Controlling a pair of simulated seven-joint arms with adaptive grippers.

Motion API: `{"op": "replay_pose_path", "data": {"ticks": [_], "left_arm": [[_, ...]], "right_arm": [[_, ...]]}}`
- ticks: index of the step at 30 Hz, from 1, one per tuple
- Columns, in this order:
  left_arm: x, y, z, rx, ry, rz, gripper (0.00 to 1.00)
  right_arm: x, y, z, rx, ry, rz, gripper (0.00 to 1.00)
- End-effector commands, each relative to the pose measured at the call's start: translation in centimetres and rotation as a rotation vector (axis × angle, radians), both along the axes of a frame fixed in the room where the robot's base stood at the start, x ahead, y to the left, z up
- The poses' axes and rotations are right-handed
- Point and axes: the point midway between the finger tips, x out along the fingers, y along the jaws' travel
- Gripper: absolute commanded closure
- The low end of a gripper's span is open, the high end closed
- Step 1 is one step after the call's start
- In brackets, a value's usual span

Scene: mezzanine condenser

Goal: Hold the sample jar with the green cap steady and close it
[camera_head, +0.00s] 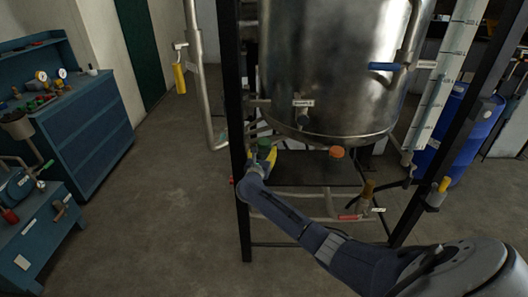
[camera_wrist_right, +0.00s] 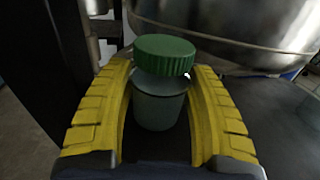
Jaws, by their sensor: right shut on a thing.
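The sample jar (camera_wrist_right: 158,105) stands between the curved yellow fingers of my right gripper (camera_wrist_right: 160,96), which is shut around its grey-green body. The ribbed green cap (camera_wrist_right: 164,54) sits on top of the jar, looking slightly tilted; a pale band shows beneath it. I cannot tell how tightly it is seated. In the head view the green cap (camera_head: 264,147) is at the left end of the dark shelf, at my right gripper (camera_head: 265,155); the jar body is mostly hidden there. My left gripper is not in view.
The dark shelf (camera_head: 310,172) lies under a large steel vessel (camera_head: 330,70). An orange-capped thing (camera_head: 336,153) stands right of the jar. A black frame post (camera_head: 237,130) is close on the left. A valve (camera_head: 367,192) and pipes are below right.

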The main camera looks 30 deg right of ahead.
Motion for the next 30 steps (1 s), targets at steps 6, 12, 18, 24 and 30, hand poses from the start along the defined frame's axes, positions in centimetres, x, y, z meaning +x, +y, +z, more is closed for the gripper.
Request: {"op": "replay_pose_path", "data": {"ticks": [6,12,18,24,30], "left_arm": [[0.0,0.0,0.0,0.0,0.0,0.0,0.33],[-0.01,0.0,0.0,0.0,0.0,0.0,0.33],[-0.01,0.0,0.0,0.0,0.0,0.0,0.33],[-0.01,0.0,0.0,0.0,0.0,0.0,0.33],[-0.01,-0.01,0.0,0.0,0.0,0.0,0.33]], "right_arm": [[0.01,-0.01,0.07,-0.001,-0.001,0.0,1.0],[0.01,-0.01,-0.28,0.001,-0.001,0.0,1.0],[0.0,-0.01,-0.28,0.001,-0.001,0.0,0.2],[0.0,-0.01,-0.27,0.0,0.0,0.0,0.2],[-0.44,0.51,-0.09,0.001,0.001,0.002,0.2]]}}
